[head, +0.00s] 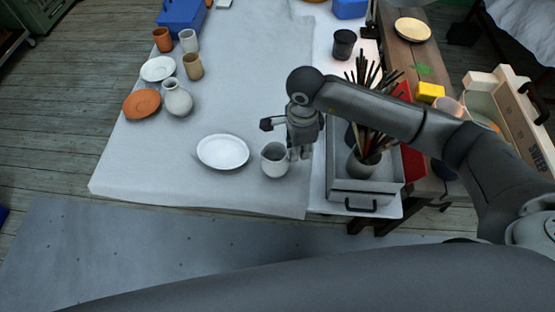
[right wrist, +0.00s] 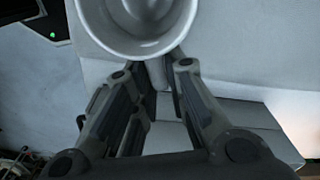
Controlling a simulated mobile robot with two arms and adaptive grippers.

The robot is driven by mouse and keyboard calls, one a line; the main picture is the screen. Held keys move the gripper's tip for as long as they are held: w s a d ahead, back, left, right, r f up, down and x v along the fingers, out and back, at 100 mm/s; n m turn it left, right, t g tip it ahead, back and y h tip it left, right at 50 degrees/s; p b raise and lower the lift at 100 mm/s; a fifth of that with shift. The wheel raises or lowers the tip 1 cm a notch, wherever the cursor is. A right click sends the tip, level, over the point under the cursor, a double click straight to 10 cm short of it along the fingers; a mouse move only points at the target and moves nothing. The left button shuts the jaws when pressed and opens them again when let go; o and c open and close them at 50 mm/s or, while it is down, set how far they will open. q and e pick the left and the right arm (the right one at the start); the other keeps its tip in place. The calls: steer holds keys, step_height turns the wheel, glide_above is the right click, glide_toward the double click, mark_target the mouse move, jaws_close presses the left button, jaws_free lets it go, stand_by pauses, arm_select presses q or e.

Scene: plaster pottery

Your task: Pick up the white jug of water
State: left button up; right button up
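The white jug (head: 274,161) stands upright on the cloth-covered table in the head view, right of a white plate (head: 222,152). Its round open mouth fills the top of the right wrist view (right wrist: 140,22). My right gripper (head: 299,152) is low at the jug's right side, pointing down. In the right wrist view its two fingertips (right wrist: 163,82) are close together, with what looks like the jug's narrow handle (right wrist: 157,73) between them. I cannot tell whether they press on it. My left gripper is not in view.
A grey tray (head: 349,190) with a pot of brushes (head: 364,163) stands right of the gripper, under my right arm. A white vase (head: 177,98), an orange plate (head: 142,104) and several cups stand at the left. The cloth (head: 250,85) behind the jug is clear.

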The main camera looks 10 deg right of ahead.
steer(key=shift+r, duration=0.15)
jaws_close()
steer(key=shift+w+r+b, duration=0.1)
steer(key=shift+r+b, duration=0.7)
steer(key=shift+r, duration=0.55)
steer(key=s+a+r+b, duration=0.2)
steer(key=s+a+r, duration=0.1)
steer(key=s+r, duration=0.7)
steer(key=shift+s+b, duration=0.4)
steer(key=shift+s, duration=1.5)
